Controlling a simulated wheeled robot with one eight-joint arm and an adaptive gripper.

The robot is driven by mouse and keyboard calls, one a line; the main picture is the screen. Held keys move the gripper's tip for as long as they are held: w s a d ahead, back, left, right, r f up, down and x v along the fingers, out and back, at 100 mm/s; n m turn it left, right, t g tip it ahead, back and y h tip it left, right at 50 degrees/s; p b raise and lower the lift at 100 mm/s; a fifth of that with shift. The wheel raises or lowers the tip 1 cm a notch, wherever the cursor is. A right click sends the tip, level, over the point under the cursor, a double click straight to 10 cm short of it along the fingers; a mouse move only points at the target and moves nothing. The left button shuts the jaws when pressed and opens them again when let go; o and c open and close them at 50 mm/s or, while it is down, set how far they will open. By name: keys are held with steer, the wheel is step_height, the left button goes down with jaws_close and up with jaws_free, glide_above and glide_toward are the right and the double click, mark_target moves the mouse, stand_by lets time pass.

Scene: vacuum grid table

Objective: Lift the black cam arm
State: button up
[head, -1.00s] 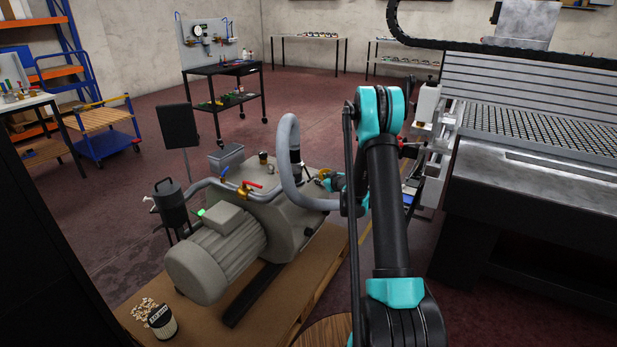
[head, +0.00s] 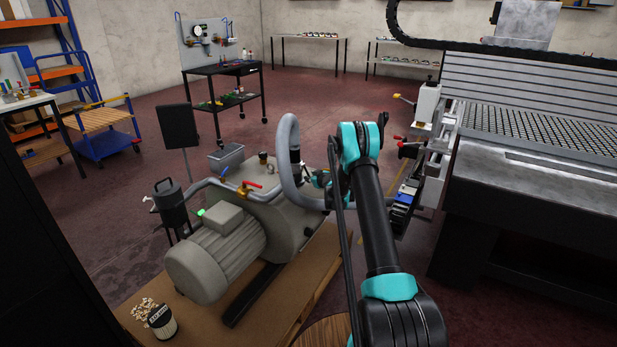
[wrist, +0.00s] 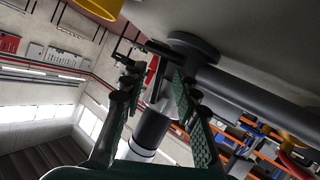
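A thin black bar (wrist: 158,50), which looks like the black cam arm, crosses near the fingertips, with a red lever (wrist: 152,74) close by. I cannot tell whether a finger touches the bar. In the head view the coupling (head: 296,172) is at the end of the curved grey hose (head: 287,140); my gripper is mostly hidden beside it.
The grey vacuum pump (head: 215,262) stands on a wooden pallet (head: 290,290), with red-handled and blue-handled valves. A cup with pellets (head: 161,322) is at the pallet's front left. The large grid table (head: 540,215) is at the right.

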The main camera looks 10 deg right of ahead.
steer(key=shift+x, duration=1.65)
jaws_close()
